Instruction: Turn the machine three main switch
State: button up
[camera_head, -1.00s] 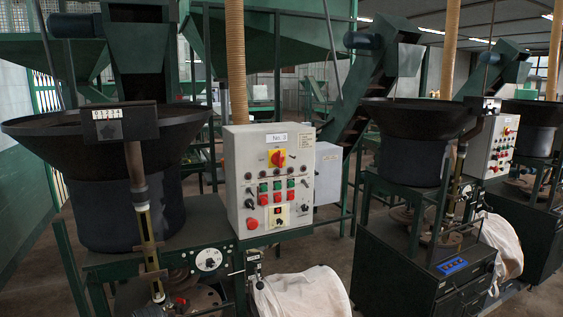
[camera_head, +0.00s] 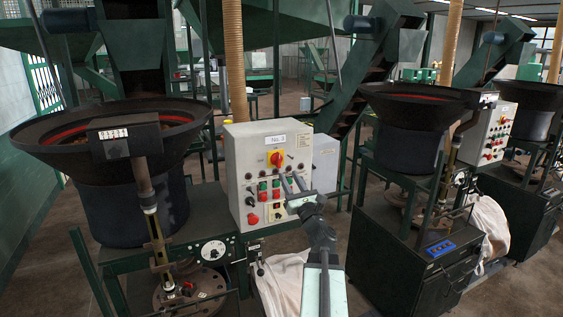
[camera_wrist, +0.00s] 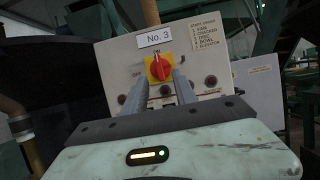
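The machine three main switch (camera_head: 275,159) is a red rotary knob on a yellow plate, high on a grey control box (camera_head: 238,166) labelled No. 3. In the wrist view the red knob (camera_wrist: 158,68) shows ahead, just above and between my two finger tips. My gripper (camera_head: 291,178) is in front of the box, a little below and right of the knob in the head view. Its fingers (camera_wrist: 160,80) are apart with nothing between them. It looks close to the knob, but I cannot tell whether it touches.
Red and green buttons (camera_head: 263,186) sit below the switch, partly behind my gripper. A dark bowl feeder (camera_head: 60,135) stands left, a second machine (camera_head: 400,235) right. A white sack (camera_head: 280,275) hangs below the box. A second control box (camera_head: 500,130) is farther right.

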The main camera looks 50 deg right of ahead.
aim_at(280, 161)
jog(key=p+x, duration=0.3)
jog(key=x, duration=0.5)
jog(key=shift+a, duration=0.1)
jog(key=shift+s, duration=0.1)
grip_shut()
